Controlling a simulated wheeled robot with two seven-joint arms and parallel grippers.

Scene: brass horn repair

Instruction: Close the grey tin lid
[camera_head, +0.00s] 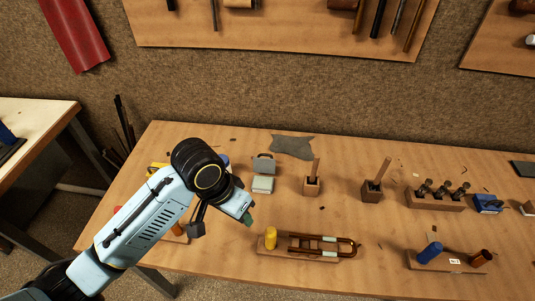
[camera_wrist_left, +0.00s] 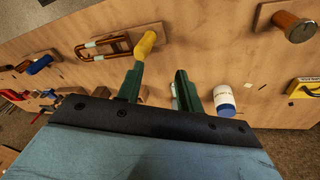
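The grey tin (camera_head: 263,185) stands on the workbench in the middle left of the head view. Its lid (camera_head: 263,164) is raised at the back edge, so the tin looks open. My left gripper (camera_head: 246,216) is in front of and slightly left of the tin, apart from it, and only one green fingertip shows clearly there. In the left wrist view, my left gripper (camera_wrist_left: 157,82) has its two green fingers apart with nothing between them. I cannot make out the tin for certain in that view. My right gripper is in neither view.
A wooden block with a yellow cylinder (camera_head: 270,237) and a brass slide (camera_head: 325,245) lies in front. Wooden blocks with handles (camera_head: 312,184) stand right of the tin. A grey cloth (camera_head: 292,146) lies behind. A white bottle with a blue cap (camera_wrist_left: 224,99) is near my left fingers.

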